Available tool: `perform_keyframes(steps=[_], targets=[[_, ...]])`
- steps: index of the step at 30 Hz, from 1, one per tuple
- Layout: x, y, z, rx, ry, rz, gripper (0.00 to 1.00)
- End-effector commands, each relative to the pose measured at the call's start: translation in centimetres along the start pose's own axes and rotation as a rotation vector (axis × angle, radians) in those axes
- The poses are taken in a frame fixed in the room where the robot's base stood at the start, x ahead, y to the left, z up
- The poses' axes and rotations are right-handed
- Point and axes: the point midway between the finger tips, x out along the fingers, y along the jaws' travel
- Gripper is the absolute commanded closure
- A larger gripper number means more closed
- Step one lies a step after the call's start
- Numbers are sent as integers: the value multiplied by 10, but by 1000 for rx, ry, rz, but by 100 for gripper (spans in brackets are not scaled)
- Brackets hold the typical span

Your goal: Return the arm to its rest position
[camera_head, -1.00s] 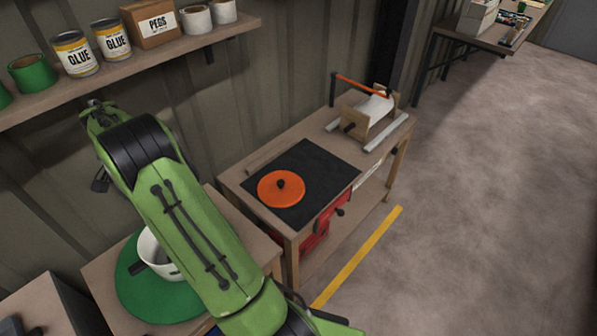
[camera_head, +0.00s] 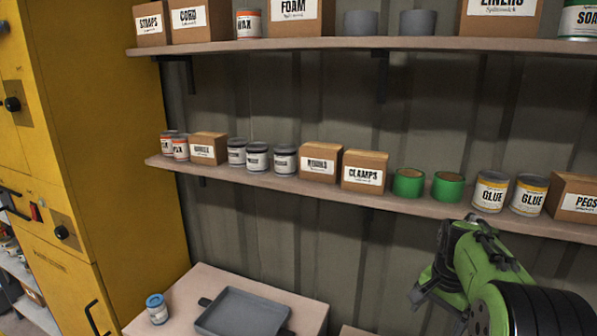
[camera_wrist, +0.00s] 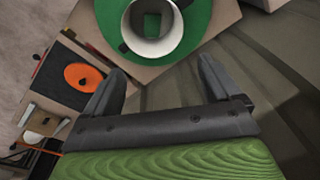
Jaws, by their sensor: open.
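My green arm is raised at the lower right of the head view, in front of the lower shelf. My gripper (camera_head: 428,292) shows as dark fingers at its end there. In the wrist view my gripper (camera_wrist: 165,88) has its two dark fingers wide apart with nothing between them. Beyond the fingers, a white pot (camera_wrist: 135,49) stands on a round green mat (camera_wrist: 198,18), apart from the gripper. Something green shows inside the pot.
A wall shelf (camera_head: 330,193) with cans, boxes and green rolls runs behind my arm; another shelf (camera_head: 330,45) is above. A yellow cabinet (camera_head: 110,130) stands left. A grey tray (camera_head: 243,312) and a blue-lidded can (camera_head: 157,309) sit below. An orange lid (camera_wrist: 85,77) lies on a black plate.

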Motion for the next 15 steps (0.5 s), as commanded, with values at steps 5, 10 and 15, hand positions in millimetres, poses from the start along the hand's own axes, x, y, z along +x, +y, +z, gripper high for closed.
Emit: perform_keyframes(steps=[5,10,15], targets=[[-72,10,87,-289,100,-70,10],[-103,43,168,-555,194,-136,10],[-101,85,235,-798,287,-198,10]])
